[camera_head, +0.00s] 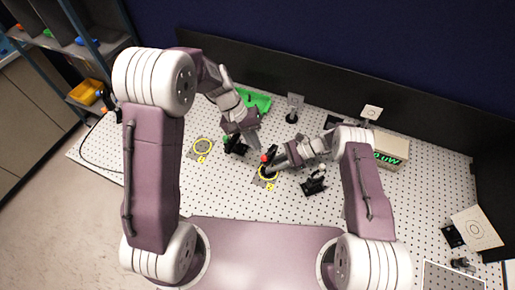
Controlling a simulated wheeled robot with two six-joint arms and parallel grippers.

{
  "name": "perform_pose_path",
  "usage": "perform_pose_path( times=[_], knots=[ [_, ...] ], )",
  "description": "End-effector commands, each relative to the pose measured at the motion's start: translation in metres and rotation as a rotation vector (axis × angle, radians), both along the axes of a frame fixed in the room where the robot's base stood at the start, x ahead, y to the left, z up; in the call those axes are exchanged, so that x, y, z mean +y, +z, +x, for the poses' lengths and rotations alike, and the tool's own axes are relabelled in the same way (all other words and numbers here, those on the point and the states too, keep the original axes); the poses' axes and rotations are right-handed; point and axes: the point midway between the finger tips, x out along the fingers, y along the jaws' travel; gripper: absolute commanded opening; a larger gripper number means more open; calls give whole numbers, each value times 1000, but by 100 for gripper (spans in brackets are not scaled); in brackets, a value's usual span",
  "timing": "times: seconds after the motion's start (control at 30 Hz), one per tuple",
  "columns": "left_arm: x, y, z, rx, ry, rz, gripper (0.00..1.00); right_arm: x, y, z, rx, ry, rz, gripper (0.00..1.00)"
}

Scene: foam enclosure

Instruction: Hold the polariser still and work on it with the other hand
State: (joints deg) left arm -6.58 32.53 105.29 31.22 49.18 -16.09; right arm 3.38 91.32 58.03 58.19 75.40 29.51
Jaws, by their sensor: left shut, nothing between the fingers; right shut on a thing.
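A small dark mount with a red part (264,158), which I take to be the polariser, stands at a yellow ring mark (268,177) in the middle of the perforated board. My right gripper (271,164) reaches in from the right and is shut on it; the fingers partly hide it. My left gripper (254,147) is shut and empty, just above and to the left of that mount in the picture. Whether its tips touch the mount is too small to tell.
A black mount with green (235,146) stands close left of my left gripper, and another black mount (314,183) at the right. A second yellow ring mark (203,146) is bare. Behind are a green tray (258,101), a post with a plate (293,107) and a cardboard box (391,148).

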Motion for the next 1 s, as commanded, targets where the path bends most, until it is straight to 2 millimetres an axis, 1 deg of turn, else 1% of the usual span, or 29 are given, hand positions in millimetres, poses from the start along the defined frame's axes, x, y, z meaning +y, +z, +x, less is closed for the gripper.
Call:
perform_pose_path(
  times=[0.03, 0.07, 0.1, 0.2, 0.3, 0.4, 0.5, 0.7, 0.73, 0.77, 0.8, 0.83, 1.0],
  knots=[
    [6, 11, 7, -6, 3, 0, 0, 0, -1, 0, 0, 0, -3, 0],
    [11, 19, 7, -7, 3, 0, 0, -1, -1, 0, 0, 0, -3, 0],
    [18, 28, 1, -5, 3, 0, 0, -1, -1, 0, 1, -1, -3, 0],
    [34, 48, -9, -4, 4, 0, 0, -1, -2, 0, 0, -2, -4, 0],
    [48, 66, -17, -4, 4, 0, 0, -1, -2, 0, 0, -2, -3, 0],
    [57, 78, -23, -2, 1, 0, 0, -1, -2, 0, 1, -1, -3, 0],
    [62, 84, -27, 0, -1, 0, 0, -1, -2, 0, 1, -1, -3, 0],
    [64, 87, -29, 1, -1, 0, 0, -1, -2, 0, 0, -2, -4, 0],
    [64, 87, -29, 1, -1, 0, 0, -1, -2, 0, 0, -2, -4, 20],
    [64, 87, -29, 1, -1, 0, 0, -1, -2, 0, 0, -2, -4, 29],
    [64, 87, -29, 1, -1, 0, 0, -1, -2, 0, 0, -2, -4, 40],
    [64, 87, -29, 1, -1, 0, 0, -1, -2, 0, 0, -2, -3, 43],
    [64, 87, -28, 1, 0, 0, 0, -1, -1, 0, -1, -1, -3, 43]
  ],
)
